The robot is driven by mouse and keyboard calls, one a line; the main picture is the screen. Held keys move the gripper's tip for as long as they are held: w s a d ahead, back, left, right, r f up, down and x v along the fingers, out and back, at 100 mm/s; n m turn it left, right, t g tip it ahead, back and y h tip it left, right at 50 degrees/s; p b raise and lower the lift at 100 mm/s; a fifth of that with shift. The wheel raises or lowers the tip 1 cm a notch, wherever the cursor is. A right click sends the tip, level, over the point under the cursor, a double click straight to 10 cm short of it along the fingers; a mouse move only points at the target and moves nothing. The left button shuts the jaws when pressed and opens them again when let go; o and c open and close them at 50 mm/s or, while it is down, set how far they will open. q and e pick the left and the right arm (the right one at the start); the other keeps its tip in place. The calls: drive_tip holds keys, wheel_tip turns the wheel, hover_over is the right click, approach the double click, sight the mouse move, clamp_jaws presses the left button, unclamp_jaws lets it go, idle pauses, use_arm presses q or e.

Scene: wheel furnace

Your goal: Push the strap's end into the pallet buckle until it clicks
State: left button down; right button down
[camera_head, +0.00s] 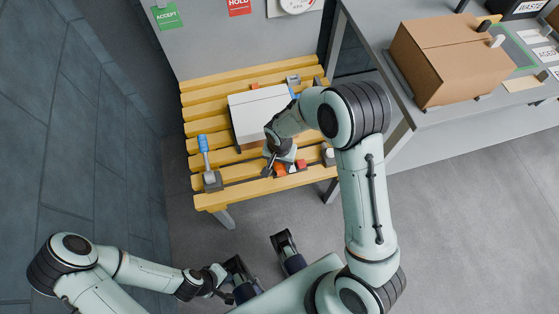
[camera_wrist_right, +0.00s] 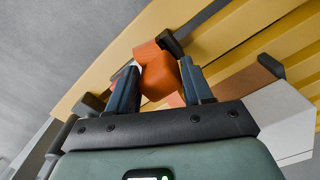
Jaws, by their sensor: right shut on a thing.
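My right gripper (camera_head: 272,158) is low over the front edge of a yellow slatted pallet (camera_head: 205,124), in front of a white box. In the right wrist view its two fingers (camera_wrist_right: 158,85) are shut on an orange piece (camera_wrist_right: 157,74) with a black part (camera_wrist_right: 172,43) beside it. I cannot tell whether this is the strap's end or the buckle. Orange and red parts also show beside the gripper in the head view; the red one (camera_head: 301,164) is at its right. A dark strap (camera_head: 243,179) runs along the front slats. My left gripper (camera_head: 222,278) is off the pallet at the bottom; its fingers are unclear.
The white box (camera_head: 258,113) stands mid-pallet. A small grey item (camera_head: 328,154) sits at the right front. A bench (camera_head: 440,121) with a cardboard box (camera_head: 452,60) is to the right.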

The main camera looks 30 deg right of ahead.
drive_tip(key=shift+f+b, duration=0.45)
drive_tip(key=shift+f, duration=0.25)
idle(0.3)
drive_tip(key=shift+c, duration=1.9)
unclamp_jaws()
wheel_tip(320, 180, up, 14)
drive_tip(key=f+p, duration=0.1)
drive_tip(key=p, duration=0.2)
drive_tip(key=s+a+f+n+g+y+p, duration=0.1)
drive_tip(key=s+a+f+n+y+p, duration=0.25)
drive_tip(key=s+f, duration=0.7)
drive_tip(key=s+a+f+p, duration=0.2)
drive_tip(key=s, duration=0.3)
drive_tip(key=s+a+f+n+p, duration=0.1)
drive_tip(key=s+f+p, duration=0.1)
drive_tip(key=s, duration=0.3)
drive_tip(key=shift+s+a+f+p, duration=0.15)
drive_tip(key=shift+a+f+p, duration=0.25)
drive_tip(key=shift+p, duration=0.15)
